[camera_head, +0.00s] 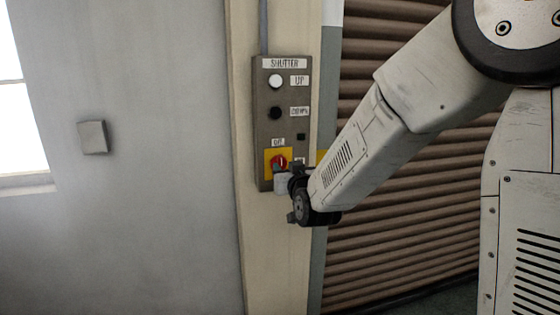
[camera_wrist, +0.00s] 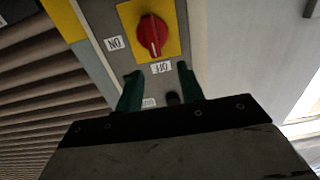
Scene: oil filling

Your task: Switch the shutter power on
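The shutter control panel (camera_head: 264,110) is a grey-brown box on a cream pillar. Near its bottom is a red rotary switch (camera_head: 279,161) on a yellow plate (camera_head: 270,155). In the wrist view the red switch (camera_wrist: 152,33) has a white mark pointing at the OFF label (camera_wrist: 160,67); the ON label (camera_wrist: 114,43) is to the left. My gripper (camera_wrist: 160,80) is open and empty, its two dark green fingers apart. They appear short of the switch, not around it. In the head view my gripper (camera_head: 285,177) covers the panel's lower right part.
Above the switch are a white UP button (camera_head: 275,81) and a black DOWN button (camera_head: 275,113). A ribbed brown shutter (camera_head: 400,220) is to the right. A small plate (camera_head: 93,136) and a bright window (camera_head: 12,100) are on the left wall.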

